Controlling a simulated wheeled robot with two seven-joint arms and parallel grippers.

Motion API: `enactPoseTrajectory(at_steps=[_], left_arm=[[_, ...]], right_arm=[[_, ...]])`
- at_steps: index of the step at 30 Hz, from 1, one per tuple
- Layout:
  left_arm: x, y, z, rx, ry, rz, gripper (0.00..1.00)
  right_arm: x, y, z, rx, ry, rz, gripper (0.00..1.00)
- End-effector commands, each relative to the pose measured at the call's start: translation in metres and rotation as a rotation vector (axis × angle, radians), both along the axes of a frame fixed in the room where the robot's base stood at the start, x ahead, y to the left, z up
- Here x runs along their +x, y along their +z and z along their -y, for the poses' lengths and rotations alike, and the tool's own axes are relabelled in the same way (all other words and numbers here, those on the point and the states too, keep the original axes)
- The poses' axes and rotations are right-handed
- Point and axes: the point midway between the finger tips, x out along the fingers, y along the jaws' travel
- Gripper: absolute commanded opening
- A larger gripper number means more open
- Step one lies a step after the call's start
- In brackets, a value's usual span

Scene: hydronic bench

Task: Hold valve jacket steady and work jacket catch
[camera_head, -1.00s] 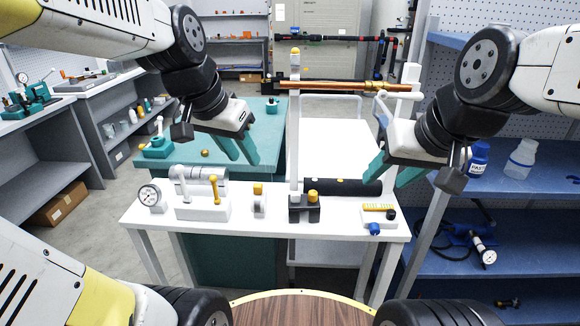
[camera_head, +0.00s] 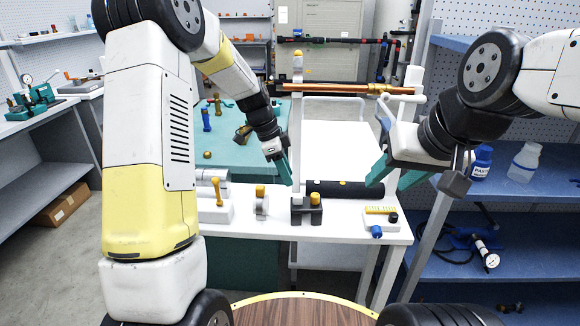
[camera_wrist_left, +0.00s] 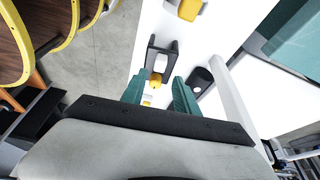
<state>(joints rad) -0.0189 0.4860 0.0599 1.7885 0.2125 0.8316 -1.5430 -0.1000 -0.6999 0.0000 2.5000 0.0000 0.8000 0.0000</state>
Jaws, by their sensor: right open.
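A black tube with a yellow dot (camera_head: 343,188), which looks like the valve jacket, lies along the back of the white bench. Left of it stands a black bracket with a yellow knob (camera_head: 305,207), also in the left wrist view (camera_wrist_left: 152,58). I cannot tell which part is the jacket catch. My left gripper (camera_head: 287,176) is above and behind the bracket. In the left wrist view its teal fingers (camera_wrist_left: 159,88) are apart, with the bracket's knob showing between them. My right gripper (camera_head: 388,184) is open and empty by the tube's right end.
A copper pipe (camera_head: 340,88) crosses above the bench between white posts. A yellow-handled white block (camera_head: 216,212), a small yellow-topped part (camera_head: 261,203) and a yellow-ridged white piece (camera_head: 380,210) stand on the bench. Blue shelves (camera_head: 500,232) are at the right.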

Motion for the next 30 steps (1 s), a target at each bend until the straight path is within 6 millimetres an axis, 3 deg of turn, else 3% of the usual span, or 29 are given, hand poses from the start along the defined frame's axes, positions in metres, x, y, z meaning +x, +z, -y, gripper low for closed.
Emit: enactPoseTrajectory(at_steps=[18,26,30], left_arm=[[0.003,-0.065,0.023,-0.001,-0.012,-0.002,0.36],[0.004,-0.078,0.028,-0.001,-0.012,0.000,0.36],[0.004,-0.077,0.027,-0.001,-0.011,0.001,0.09]], right_arm=[[0.000,0.000,0.000,0.000,0.000,0.000,0.48],[0.000,0.000,0.000,0.000,0.000,0.000,0.48],[0.000,0.000,0.000,0.000,0.000,0.000,0.48]])
